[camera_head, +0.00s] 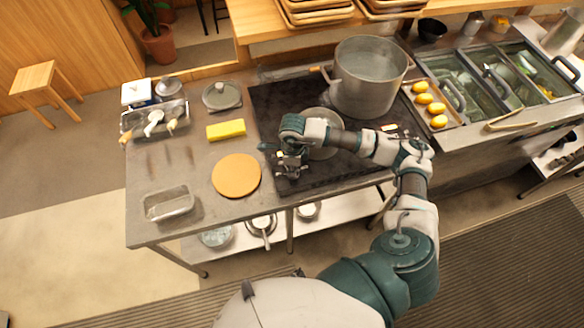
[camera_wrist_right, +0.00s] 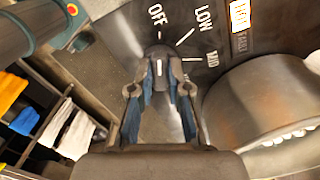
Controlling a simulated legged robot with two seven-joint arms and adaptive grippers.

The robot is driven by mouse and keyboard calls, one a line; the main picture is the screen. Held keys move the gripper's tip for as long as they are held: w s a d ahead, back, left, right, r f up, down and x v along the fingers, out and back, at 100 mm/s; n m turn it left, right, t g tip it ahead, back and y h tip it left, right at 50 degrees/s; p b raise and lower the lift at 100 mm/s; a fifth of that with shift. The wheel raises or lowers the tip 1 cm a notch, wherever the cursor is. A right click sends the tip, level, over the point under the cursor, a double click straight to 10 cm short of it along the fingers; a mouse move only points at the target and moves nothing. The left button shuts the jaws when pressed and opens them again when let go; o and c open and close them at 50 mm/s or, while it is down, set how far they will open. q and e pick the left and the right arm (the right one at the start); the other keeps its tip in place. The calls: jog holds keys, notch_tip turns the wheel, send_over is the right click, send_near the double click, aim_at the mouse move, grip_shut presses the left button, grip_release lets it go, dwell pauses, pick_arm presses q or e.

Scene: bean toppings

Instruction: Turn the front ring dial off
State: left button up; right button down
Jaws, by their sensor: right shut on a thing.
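The ring dial (camera_wrist_right: 159,53) is a dark knob on the stove panel in the right wrist view. The markings OFF, LOW and MID are printed around it, with OFF straight above. A white line on the knob points up toward the OFF side. My right gripper (camera_wrist_right: 161,78) is shut on the dial, with one finger on each side. In the head view the right gripper (camera_head: 291,168) is at the front left of the dark stove top (camera_head: 270,100); the dial is mostly hidden there. My left gripper is not in view.
A large steel pot (camera_head: 367,95) stands at the back of the stove. A round metal piece (camera_head: 326,121) lies behind my gripper. A round wooden board (camera_head: 236,175), a yellow sponge (camera_head: 226,130) and a metal tray (camera_head: 168,205) lie on the counter at left.

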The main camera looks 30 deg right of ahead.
jog(key=c, duration=1.1)
grip_release()
jog(key=shift+s+d+f, duration=0.1)
jog(key=shift+s+f, duration=0.05)
jog(key=shift+d, duration=0.1)
notch_tip(320, 180, up, 12)
jog(key=shift+f, duration=0.1)
